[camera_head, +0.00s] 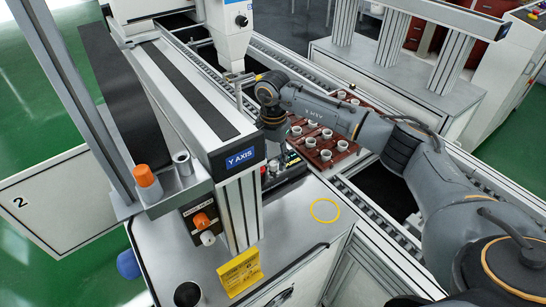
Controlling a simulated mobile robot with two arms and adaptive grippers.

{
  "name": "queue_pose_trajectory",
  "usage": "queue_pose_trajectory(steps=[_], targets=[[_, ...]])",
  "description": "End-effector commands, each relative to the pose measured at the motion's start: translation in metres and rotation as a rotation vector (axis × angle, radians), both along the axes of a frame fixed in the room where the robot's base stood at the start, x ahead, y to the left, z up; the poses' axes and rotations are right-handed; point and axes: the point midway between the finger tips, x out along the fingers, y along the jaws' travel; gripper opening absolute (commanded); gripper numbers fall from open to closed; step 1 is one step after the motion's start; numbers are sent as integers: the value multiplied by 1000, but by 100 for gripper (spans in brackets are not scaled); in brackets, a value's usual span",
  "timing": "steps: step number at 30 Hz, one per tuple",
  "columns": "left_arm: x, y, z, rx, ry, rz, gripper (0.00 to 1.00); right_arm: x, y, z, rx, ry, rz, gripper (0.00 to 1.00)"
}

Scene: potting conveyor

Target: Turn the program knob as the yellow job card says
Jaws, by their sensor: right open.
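The yellow job card (240,272) stands at the front of the grey cabinet top; its print is too small to read. A small dark control panel (290,172) with little lights and knobs sits beyond it, beside the Y AXIS rail. I cannot tell which of its knobs is the program knob. A dark box (190,224) with an orange knob and a white knob is fixed under the rail's left side. My right gripper (273,134) is open, pointing down above the back of the panel; its fingertips are hard to make out. My left gripper is out of view.
A red-brown tray (345,155) with several white pots lies on the conveyor behind my right arm. The Y AXIS rail (200,110) stands close to the left of my right gripper. A yellow ring (325,210) marks clear cabinet top. A dark cup (188,294) stands at the front.

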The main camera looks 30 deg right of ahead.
Motion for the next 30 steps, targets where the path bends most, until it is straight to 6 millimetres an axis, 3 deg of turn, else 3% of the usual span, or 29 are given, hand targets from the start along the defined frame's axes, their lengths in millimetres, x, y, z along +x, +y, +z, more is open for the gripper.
queue_pose_trajectory(steps=[12, 13, 18, 20, 30], targets=[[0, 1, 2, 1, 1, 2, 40, 0, 0, -11, 0, 0, 0, 45], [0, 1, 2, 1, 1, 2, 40, 0, 0, -11, 0, 0, 0, 43], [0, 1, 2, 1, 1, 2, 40, 0, 0, -11, 0, 0, 0, 9], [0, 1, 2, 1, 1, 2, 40, 0, 0, -11, 0, 0, 0, 0], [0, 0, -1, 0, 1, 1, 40, 0, 0, -11, 0, -1, -33, 0]])
